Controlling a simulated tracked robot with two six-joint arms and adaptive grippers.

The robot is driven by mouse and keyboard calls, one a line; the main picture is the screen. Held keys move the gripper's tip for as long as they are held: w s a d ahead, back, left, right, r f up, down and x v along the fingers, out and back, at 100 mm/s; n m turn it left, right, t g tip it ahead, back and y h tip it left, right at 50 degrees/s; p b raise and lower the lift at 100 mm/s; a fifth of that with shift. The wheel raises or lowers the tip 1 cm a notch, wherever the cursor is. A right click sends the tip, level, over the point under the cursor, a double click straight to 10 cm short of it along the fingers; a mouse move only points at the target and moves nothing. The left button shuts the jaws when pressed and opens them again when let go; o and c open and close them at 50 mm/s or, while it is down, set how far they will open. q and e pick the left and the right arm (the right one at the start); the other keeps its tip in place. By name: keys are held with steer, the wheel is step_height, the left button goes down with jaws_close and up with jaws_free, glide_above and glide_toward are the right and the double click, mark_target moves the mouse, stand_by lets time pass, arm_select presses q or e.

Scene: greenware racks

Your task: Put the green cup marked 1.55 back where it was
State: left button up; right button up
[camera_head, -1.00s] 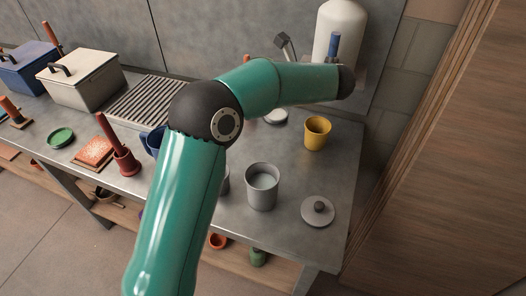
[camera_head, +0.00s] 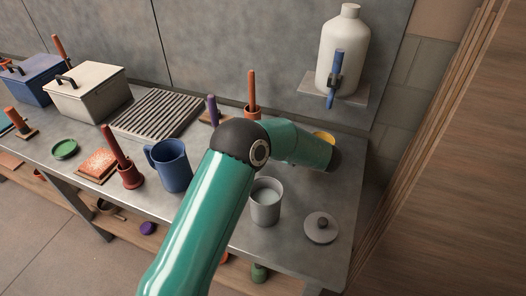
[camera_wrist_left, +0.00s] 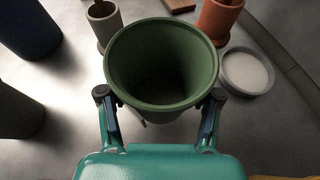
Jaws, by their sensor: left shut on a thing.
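A plain green cup (camera_wrist_left: 163,95) stands upright between the two fingers of my left gripper (camera_wrist_left: 160,93) in the left wrist view. The gripper is shut on its sides, and the cup looks empty. No mark 1.55 shows on the part I see. I cannot tell whether its base touches the table. In the head view my green left arm hides the cup and the gripper. My right gripper is in neither view.
A terracotta pot (camera_wrist_left: 217,18), a pale round dish (camera_wrist_left: 247,71) and a grey holder (camera_wrist_left: 104,22) lie just beyond the cup. The grey canister (camera_head: 265,205), its lid (camera_head: 321,228), a blue mug (camera_head: 172,166) and a partly hidden yellow cup (camera_head: 325,136) stand on the metal table (camera_head: 220,225).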

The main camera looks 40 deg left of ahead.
arm_select(q)
step_height(320, 180, down, 4)
steer(key=shift+f, duration=0.1)
steer(key=shift+f, duration=0.15)
steer(key=o, duration=1.2)
